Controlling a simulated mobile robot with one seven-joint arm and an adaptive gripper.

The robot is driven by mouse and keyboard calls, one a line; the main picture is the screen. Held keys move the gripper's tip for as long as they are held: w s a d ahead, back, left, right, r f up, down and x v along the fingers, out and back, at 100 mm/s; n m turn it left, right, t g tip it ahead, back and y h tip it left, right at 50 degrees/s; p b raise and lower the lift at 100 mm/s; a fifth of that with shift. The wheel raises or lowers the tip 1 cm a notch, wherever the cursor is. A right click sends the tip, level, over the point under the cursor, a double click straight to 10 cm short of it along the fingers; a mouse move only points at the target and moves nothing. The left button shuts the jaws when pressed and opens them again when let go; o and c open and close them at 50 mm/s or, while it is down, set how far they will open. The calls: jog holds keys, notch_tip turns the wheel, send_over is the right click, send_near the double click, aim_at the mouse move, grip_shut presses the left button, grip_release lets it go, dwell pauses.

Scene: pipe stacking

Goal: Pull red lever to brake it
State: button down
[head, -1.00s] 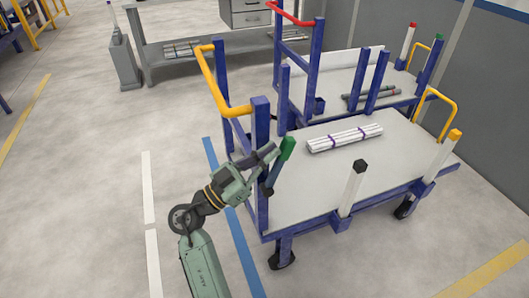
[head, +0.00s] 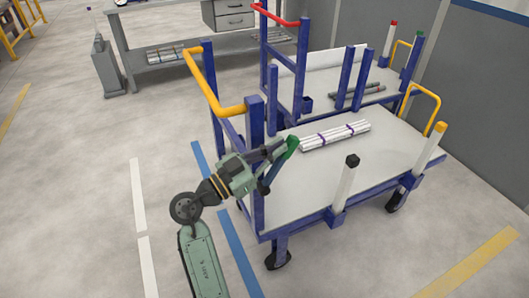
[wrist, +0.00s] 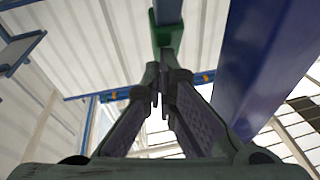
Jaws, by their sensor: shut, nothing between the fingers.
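My gripper (head: 278,150) is shut and empty at the near cart's left front corner, by a tilted blue bar with a green tip (head: 291,147). In the wrist view, my fingers (wrist: 162,92) converge just below the green part (wrist: 167,40); whether they touch it is unclear. No red lever shows beside my gripper. Red shows on the far cart: a red-capped white post (head: 390,36) at its right and a red push handle (head: 276,14) at its left.
The near cart (head: 350,185) carries a bundle of white pipes (head: 336,135). A blue upright (head: 256,165) stands close to my gripper and fills the right of the wrist view (wrist: 258,65). A yellow handle (head: 208,80) is above left.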

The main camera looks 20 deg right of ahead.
jog(key=d+f+g+y+b, duration=0.1)
jog(key=d+f+y+b, duration=0.1)
jog(key=d+f+y, duration=0.4)
jog(key=shift+w+d+m, duration=0.2)
jog(key=shift+d+m, duration=0.2)
jog(key=shift+d, duration=1.1)
jog(key=shift+f, duration=0.1)
